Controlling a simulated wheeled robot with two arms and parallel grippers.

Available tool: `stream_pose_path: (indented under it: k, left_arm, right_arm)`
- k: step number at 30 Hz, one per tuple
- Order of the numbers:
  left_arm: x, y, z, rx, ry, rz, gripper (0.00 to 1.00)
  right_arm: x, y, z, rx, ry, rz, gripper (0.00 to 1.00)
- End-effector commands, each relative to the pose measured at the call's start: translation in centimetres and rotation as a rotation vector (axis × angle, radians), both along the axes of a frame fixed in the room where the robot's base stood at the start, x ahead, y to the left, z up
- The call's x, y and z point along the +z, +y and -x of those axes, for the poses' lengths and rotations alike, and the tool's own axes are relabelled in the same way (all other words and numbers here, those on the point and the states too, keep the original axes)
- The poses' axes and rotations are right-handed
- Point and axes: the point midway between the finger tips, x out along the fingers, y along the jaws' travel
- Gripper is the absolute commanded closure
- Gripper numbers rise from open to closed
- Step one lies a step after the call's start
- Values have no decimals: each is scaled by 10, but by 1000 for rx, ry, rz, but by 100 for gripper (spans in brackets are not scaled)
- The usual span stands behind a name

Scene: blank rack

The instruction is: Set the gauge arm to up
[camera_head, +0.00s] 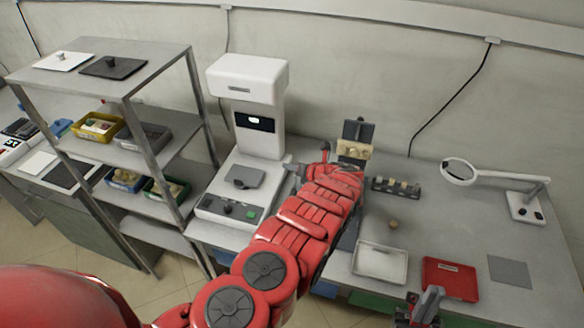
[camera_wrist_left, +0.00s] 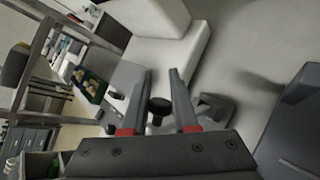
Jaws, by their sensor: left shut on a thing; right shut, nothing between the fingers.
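My left arm reaches across the table, and its gripper (camera_head: 296,168) is beside the right side of a white machine (camera_head: 262,125) with a small dark display. In the left wrist view the two fingers (camera_wrist_left: 159,85) stand on either side of a round black knob (camera_wrist_left: 159,106) and are shut on it. I take the knob to be the gauge arm's handle; the rest of that arm is mostly hidden, so its setting cannot be told. My right gripper (camera_head: 430,303) is shut and empty, low at the front of the table.
A dark upright fixture with a beige block (camera_head: 354,150) stands just right of my left gripper, near a dark rack (camera_head: 396,188). A white tray (camera_head: 380,262), a red tray (camera_head: 450,278) and a magnifier lamp (camera_head: 460,171) are further right. Shelves (camera_head: 160,75) stand left.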

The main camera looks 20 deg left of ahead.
Motion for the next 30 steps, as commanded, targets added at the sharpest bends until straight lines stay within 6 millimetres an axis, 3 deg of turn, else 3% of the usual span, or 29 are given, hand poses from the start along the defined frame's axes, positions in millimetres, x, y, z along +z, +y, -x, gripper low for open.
stream_pose_path:
  k: [1,10,11,15,24,30]
  left_arm:
    - [-8,-4,3,-7,10,7,100]
    - [-8,-5,3,-7,11,6,100]
    - [-8,-5,3,-7,11,6,71]
    - [-7,-4,3,-5,9,6,46]
    - [-2,-3,2,-3,4,3,44]
    - [14,-15,10,-4,6,1,44]
  right_arm:
    - [-1,0,0,0,0,0,100]
    - [-1,0,0,0,0,0,100]
    - [-1,0,0,0,0,0,100]
    - [-1,0,0,0,0,0,100]
    - [2,0,0,0,0,0,100]
    - [29,0,0,0,0,0,100]
